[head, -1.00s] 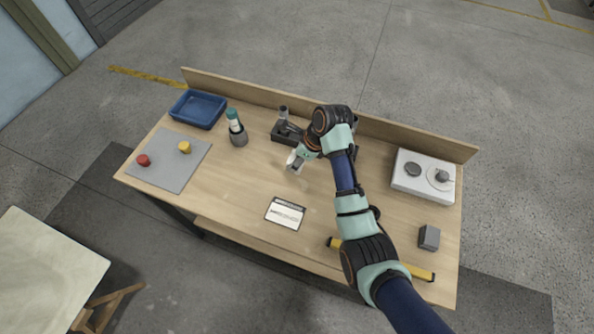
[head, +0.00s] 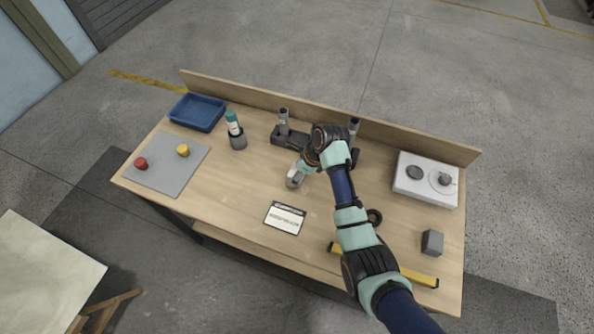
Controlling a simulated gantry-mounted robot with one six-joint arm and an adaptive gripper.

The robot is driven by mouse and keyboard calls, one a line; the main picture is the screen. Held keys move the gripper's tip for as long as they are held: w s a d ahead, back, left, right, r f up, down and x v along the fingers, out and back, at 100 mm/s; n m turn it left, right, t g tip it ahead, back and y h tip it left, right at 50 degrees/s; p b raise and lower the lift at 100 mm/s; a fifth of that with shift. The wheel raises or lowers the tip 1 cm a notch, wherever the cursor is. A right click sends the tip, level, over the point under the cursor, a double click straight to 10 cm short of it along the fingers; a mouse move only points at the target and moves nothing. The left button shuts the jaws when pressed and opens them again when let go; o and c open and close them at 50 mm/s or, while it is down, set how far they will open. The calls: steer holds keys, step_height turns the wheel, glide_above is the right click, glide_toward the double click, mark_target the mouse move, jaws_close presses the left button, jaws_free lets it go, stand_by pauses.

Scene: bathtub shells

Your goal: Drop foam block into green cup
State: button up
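My gripper (head: 295,181) hangs low over the middle of the bench, pointing down and to the left. It is small, and I cannot tell whether its fingers are open or shut or hold anything. A grey cube (head: 432,242), which may be the foam block, sits near the bench's right front, well apart from my gripper. I see no plainly green cup.
A blue tray (head: 197,111) and a grey mat (head: 158,173) with red and yellow knobs lie left. A dark holder (head: 284,135) stands behind my gripper. A labelled card (head: 284,217), a yellow bar (head: 418,278) and a white unit with dials (head: 426,196) lie around.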

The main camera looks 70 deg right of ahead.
steer(key=shift+o, duration=0.4)
steer(key=shift+r, duration=0.4)
steer(key=p+v, duration=0.3)
steer(key=v, duration=0.8)
steer(key=shift+s+r+p, duration=0.2)
steer(key=shift+s+p, duration=0.05)
steer(key=shift+p, duration=0.15)
